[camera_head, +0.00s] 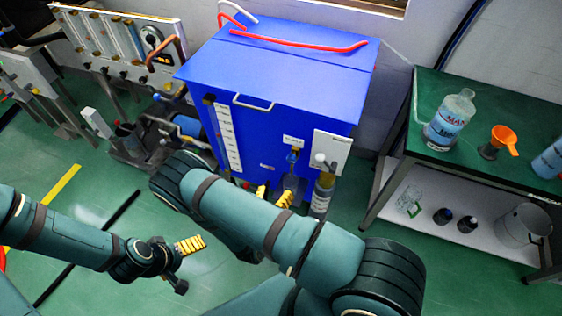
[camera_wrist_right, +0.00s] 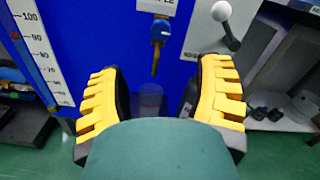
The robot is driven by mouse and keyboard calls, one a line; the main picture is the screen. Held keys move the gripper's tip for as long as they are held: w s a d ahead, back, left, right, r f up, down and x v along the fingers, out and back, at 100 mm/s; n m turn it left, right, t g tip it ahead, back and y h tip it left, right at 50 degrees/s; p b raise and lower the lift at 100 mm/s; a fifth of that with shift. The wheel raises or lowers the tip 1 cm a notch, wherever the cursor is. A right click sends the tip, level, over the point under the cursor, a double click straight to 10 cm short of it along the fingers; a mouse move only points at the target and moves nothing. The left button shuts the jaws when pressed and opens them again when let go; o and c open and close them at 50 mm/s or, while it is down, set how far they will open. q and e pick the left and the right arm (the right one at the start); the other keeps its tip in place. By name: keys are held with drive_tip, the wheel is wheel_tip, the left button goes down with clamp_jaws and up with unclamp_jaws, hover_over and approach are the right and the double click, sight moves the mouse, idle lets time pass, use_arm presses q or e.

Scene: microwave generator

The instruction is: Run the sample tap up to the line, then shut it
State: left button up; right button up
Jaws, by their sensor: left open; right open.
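The sample tap (camera_head: 292,156), with a blue handle and brass spout, is on the front of the blue cabinet (camera_head: 285,75). It also shows in the right wrist view (camera_wrist_right: 160,32), its spout pointing down. Below it is a dim see-through vessel (camera_wrist_right: 150,98); I cannot make out its line or liquid level. My right gripper (camera_head: 274,196) is open and empty, just below and in front of the tap; in the right wrist view its yellow fingers (camera_wrist_right: 160,100) stand either side of the vessel, apart from the tap. My left gripper (camera_head: 182,262) is open and empty, over the floor.
A white panel with a knobbed lever (camera_head: 320,158) is right of the tap, above a grey cylinder (camera_head: 322,195). A scale strip (camera_head: 227,138) is on the cabinet's left. Floor is clear around my left gripper.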

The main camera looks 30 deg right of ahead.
sight(290, 161)
drive_tip(key=b+x, duration=0.2)
drive_tip(key=x, duration=1.1)
drive_tip(key=shift+w+d, duration=0.2)
drive_tip(key=shift+d, duration=0.2)
